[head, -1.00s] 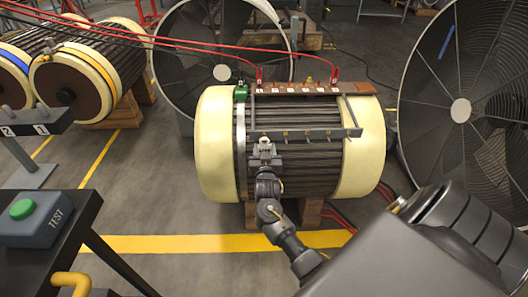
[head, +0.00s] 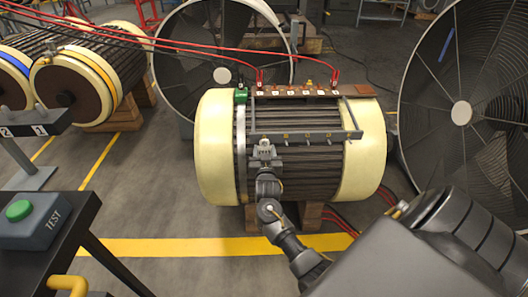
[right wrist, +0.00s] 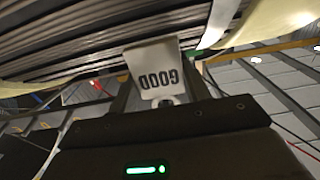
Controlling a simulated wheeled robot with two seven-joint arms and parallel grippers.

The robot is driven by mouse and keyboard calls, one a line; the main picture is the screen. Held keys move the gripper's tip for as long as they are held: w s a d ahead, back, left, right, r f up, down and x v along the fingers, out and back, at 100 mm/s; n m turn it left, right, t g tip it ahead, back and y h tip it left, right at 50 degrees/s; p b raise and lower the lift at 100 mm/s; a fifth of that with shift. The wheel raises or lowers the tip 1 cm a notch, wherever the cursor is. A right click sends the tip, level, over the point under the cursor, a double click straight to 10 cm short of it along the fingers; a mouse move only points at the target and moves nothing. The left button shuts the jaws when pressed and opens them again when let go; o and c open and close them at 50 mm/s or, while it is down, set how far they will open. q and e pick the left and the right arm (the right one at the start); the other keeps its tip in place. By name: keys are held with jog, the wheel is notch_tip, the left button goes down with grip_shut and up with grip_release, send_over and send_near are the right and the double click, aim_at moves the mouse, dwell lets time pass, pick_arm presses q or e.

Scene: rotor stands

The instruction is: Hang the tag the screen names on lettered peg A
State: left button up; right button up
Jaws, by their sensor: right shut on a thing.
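My right gripper (head: 264,153) reaches up from below in front of the cream-ended rotor (head: 218,150). It is shut on a pale tag (right wrist: 157,72), which reads GOOD upside down in the right wrist view. A grey bar (head: 318,137) with several small pegs hangs across the rotor's front. The gripper is near the left end of this bar. I cannot tell whether the tag touches it. White label plates (head: 290,93) sit on the brown strip above; their letters are too small to read. My left gripper and the screen are not in view.
Red cables (head: 200,45) run to the strip. Large fan-like discs stand behind (head: 180,70) and at the right (head: 430,110). More rotors (head: 95,85) lie at the upper left.

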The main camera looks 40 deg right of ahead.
jog(key=shift+f, duration=0.25)
dwell(0.6)
jog(key=o, duration=0.8)
jog(key=shift+o, duration=0.2)
jog(key=shift+p+v, duration=1.1)
jog(key=shift+v, duration=0.3)
jog(key=p+v, duration=0.4)
jog(key=v, duration=0.3)
jog(key=shift+s+a, duration=0.1)
